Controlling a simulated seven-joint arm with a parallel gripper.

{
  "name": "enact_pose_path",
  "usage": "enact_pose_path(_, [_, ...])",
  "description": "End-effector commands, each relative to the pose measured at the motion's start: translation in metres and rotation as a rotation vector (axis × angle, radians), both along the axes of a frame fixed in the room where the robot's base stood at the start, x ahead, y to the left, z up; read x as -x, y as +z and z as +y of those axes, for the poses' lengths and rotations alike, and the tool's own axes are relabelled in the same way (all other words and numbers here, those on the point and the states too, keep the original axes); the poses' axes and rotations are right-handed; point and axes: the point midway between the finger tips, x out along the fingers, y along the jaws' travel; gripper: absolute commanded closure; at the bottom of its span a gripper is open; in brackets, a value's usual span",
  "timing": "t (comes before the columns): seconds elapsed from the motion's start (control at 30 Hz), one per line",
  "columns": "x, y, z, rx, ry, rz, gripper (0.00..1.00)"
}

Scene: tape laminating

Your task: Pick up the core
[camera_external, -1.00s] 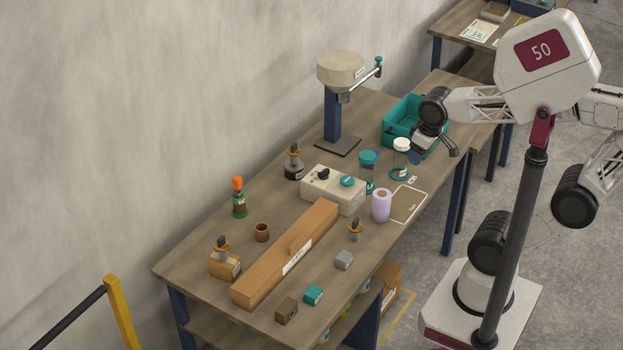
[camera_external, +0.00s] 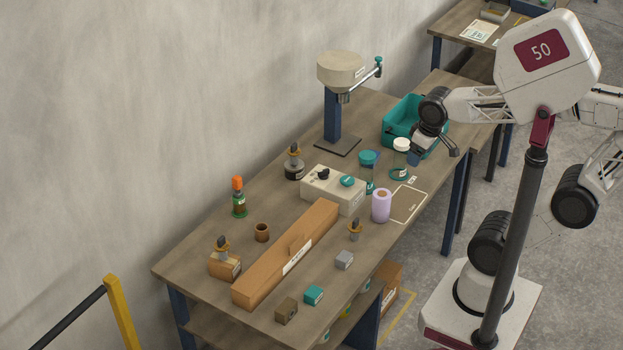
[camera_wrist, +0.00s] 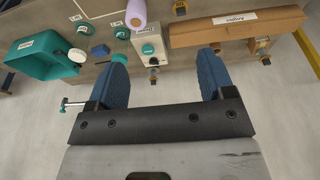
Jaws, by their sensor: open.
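A lilac cylinder (camera_external: 381,206) with a brown centre stands upright on the workbench, beside a brown outlined mat (camera_external: 410,203). The cylinder also shows at the top of the wrist view (camera_wrist: 137,12). A small brown hollow cylinder (camera_external: 262,232) stands farther left on the bench. No readable label tells which of the two is the core. My gripper (camera_external: 435,153) is above the far right part of the bench, by the teal bin. In the wrist view its blue fingers (camera_wrist: 164,68) are wide apart and empty, with the lilac cylinder beyond them.
A post-mounted machine (camera_external: 332,115) stands behind.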

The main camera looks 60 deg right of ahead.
Motion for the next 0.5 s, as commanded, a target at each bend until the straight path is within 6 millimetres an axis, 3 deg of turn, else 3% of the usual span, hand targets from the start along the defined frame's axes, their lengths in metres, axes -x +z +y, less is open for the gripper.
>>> enact_pose_path(0.5, [-0.0084,-0.0023,0.0051,-0.036,-0.027,0.019,0.22])
